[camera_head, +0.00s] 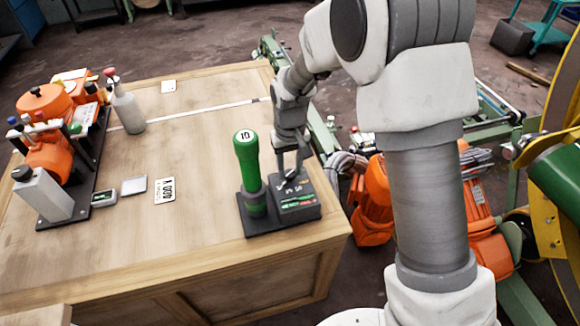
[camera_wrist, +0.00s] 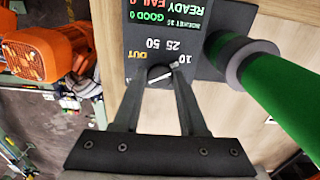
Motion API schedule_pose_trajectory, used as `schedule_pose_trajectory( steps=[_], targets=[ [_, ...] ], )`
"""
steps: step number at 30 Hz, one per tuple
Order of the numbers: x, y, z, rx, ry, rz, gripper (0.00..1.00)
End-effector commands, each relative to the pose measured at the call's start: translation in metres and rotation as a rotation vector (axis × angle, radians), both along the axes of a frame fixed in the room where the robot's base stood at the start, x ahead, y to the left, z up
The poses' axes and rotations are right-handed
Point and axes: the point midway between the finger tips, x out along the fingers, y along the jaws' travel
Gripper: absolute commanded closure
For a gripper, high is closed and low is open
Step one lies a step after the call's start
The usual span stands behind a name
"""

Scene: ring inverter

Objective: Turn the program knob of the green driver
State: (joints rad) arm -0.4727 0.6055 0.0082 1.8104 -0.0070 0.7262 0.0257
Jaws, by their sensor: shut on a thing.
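The green driver (camera_head: 247,165) stands upright with its lower end in a black base (camera_head: 262,225) near the table's front right corner; its top reads 10. Beside it is a dark control panel (camera_head: 298,208). In the wrist view, the panel (camera_wrist: 188,22) carries lit READY, FAIL and GOOD text and the marks OUT, 25, 50 and 10. The black program knob (camera_wrist: 158,76) has a white pointer toward the 10 mark. My gripper (camera_wrist: 160,80) is shut on the knob, one finger on each side. In the head view my gripper (camera_head: 289,178) comes down onto the panel; the knob is mostly hidden there.
On the left of the table are an orange and black machine (camera_head: 50,155), a grey bottle (camera_head: 127,108) and a 400 V card (camera_head: 165,190). Orange motors (camera_head: 372,205) stand beyond the table's right edge.

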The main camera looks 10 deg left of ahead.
Motion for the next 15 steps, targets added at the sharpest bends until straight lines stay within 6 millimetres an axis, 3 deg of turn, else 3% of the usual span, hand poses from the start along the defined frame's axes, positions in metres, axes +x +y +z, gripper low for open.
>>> schedule_pose_trajectory(
  steps=[13, 14, 15],
  targets=[
    [0.0007, 0.0004, 0.0006, 0.001, -0.003, -0.01, 1.0],
    [0.0007, 0.0004, 0.0006, 0.001, -0.003, -0.01, 0.53],
    [0.0007, 0.0004, 0.0006, 0.001, -0.002, -0.01, 0.46]
  ],
)
